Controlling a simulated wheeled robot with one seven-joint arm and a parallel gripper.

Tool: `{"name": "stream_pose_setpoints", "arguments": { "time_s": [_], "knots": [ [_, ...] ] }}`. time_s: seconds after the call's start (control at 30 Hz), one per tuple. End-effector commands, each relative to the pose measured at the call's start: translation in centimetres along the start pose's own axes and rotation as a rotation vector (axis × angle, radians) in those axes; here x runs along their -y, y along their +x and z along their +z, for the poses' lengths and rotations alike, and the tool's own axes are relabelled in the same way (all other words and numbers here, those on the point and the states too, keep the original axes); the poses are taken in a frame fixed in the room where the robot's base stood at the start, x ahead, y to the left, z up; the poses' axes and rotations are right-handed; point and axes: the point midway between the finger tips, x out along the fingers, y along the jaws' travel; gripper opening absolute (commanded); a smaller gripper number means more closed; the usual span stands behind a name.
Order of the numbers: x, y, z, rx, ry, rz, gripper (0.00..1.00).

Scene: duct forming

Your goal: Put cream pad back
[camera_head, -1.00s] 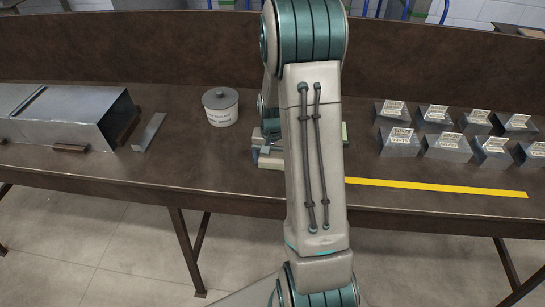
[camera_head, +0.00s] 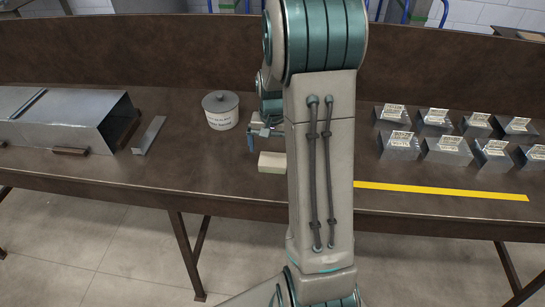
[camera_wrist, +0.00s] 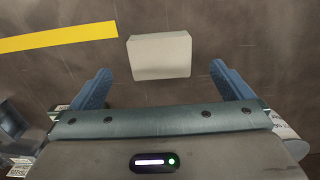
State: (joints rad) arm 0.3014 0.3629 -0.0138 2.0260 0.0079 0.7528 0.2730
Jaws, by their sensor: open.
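The cream pad (camera_head: 271,162) lies flat on the brown bench, just left of my forearm in the head view, which may hide its right end. In the wrist view the whole pad (camera_wrist: 160,55) shows as a pale block, apart from both blue fingers. My gripper (camera_wrist: 160,70) is open and empty, one finger to each side of the pad's lower edge in that picture. In the head view my gripper (camera_head: 262,132) is partly hidden by my arm and sits behind and above the pad.
A lidded pot (camera_head: 221,112) stands to the left. Farther left are a sheet-metal duct (camera_head: 75,112) and a loose metal strip (camera_head: 149,135). Several labelled metal pieces (camera_head: 447,149) stand at the right, behind a yellow strip (camera_head: 440,190). Bench between pot and pad is clear.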

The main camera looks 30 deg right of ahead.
Motion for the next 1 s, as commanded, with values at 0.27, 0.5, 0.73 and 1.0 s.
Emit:
{"name": "stream_pose_setpoints", "arguments": {
  "time_s": [0.27, 0.5, 0.73, 1.0],
  "knots": [
    [0.0, -4.5, -0.1, -0.002, 0.001, -0.001, 1.0],
    [0.7, -6.9, 1.9, -0.022, -0.048, -0.008, 1.0],
    [2.1, -11.1, 8.9, -0.097, -0.225, -0.033, 1.0],
    [2.0, -13.5, 17.7, -0.19, -0.444, -0.06, 1.0]
  ]
}}
